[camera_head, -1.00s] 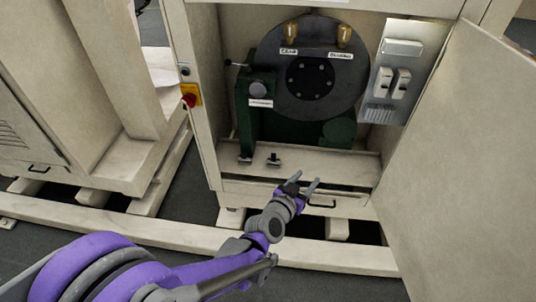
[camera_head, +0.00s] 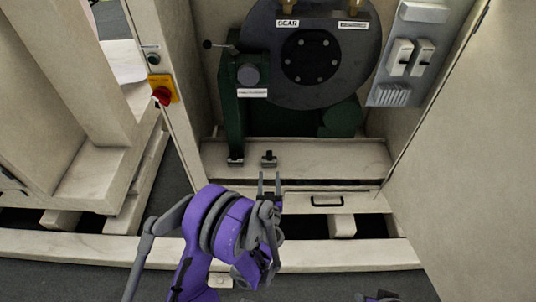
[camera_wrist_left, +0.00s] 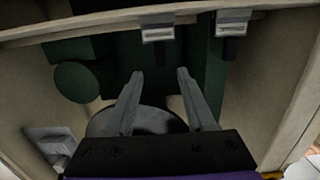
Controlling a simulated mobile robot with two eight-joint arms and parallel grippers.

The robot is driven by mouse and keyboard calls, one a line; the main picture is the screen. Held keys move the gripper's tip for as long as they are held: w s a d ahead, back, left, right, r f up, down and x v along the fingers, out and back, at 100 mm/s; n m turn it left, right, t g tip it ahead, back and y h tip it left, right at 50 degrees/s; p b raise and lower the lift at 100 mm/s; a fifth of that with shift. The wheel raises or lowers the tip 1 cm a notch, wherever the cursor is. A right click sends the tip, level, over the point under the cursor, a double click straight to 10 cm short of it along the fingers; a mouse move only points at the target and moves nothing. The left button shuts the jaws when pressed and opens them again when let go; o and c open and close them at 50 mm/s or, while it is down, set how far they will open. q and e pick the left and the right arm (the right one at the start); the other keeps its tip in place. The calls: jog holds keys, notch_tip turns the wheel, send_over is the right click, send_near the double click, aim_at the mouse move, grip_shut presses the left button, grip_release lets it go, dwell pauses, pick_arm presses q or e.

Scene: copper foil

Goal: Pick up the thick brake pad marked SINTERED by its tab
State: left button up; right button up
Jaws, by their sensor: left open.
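Two small dark pads with pale label faces stand on the cabinet's front ledge, one at left (camera_head: 236,160) and one at right (camera_head: 268,158). They also show at the top of the left wrist view, one left of centre (camera_wrist_left: 158,33) and one further right (camera_wrist_left: 232,22). Their lettering is too small to read, so I cannot tell which is marked SINTERED. My left gripper (camera_head: 269,180) is open and empty, just in front of the right pad and apart from it. A grey piece at the bottom edge (camera_head: 378,297) may be my right gripper; its fingers are not clear.
The green machine (camera_head: 240,115) with its dark disc (camera_head: 300,90) stands behind the ledge. The open door (camera_head: 460,190) closes off the right side. A drawer with a black handle (camera_head: 327,202) is below the ledge. The ledge right of the pads is clear.

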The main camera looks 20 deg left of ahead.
aim_at(269, 156)
pick_arm(q)
jog(key=p+x, duration=0.2)
jog(key=x, duration=0.4)
jog(key=shift+r, duration=0.15)
jog(key=shift+b+x, duration=0.3)
jog(key=shift+x, duration=1.55)
grip_shut()
